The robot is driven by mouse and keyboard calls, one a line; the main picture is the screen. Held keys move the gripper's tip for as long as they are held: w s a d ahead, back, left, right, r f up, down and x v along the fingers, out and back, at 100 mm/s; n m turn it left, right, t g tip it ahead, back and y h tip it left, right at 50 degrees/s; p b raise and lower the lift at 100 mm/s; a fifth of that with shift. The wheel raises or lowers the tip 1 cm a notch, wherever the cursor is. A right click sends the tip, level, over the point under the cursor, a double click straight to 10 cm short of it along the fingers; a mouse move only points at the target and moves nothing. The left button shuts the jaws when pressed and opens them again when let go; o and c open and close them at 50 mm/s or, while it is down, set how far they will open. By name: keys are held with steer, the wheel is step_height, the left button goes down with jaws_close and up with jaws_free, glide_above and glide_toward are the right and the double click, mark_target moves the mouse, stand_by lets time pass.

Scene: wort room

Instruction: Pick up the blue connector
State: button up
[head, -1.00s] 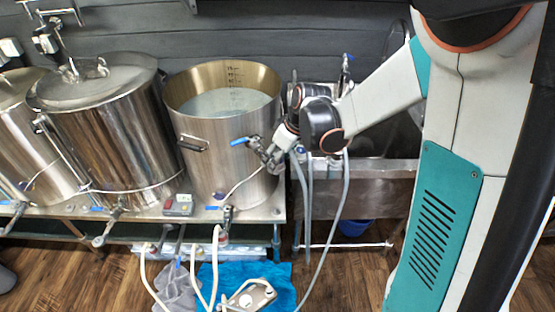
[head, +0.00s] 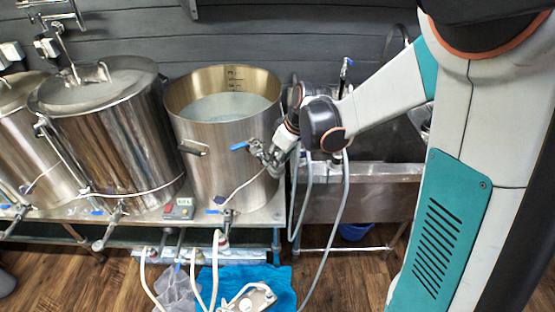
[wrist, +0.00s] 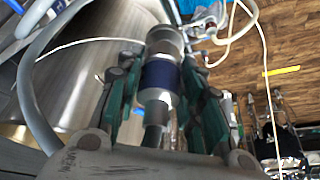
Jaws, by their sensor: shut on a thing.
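The blue connector (wrist: 160,75) is a metal fitting with a dark blue band, seen in the middle of the wrist view. My gripper (wrist: 160,88) has its green-sided fingers on both sides of the band and is shut on it. A dark grey stub runs from the connector back toward my palm. In the head view my gripper (head: 276,155) is small, beside the right wall of the open kettle, close to a valve with a blue handle (head: 239,146). I cannot make out the connector itself there.
The open kettle (head: 205,155) and a lidded kettle (head: 115,140) stand on a metal bench. Grey hoses (head: 344,195) hang below my wrist. A steel sink (head: 375,185) stands at right. A pump (head: 249,299) and blue cloth (head: 277,280) lie on the floor.

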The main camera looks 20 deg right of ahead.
step_height(320, 180, up, 19)
steer(key=p, duration=0.4)
steer(key=shift+f, duration=0.2)
steer(key=shift+r, duration=0.1)
steer(key=shift+s+r+p, duration=0.1)
steer(key=shift+r+p, duration=1.75)
steer(key=shift+r, duration=0.3)
steer(key=shift+f, duration=0.1)
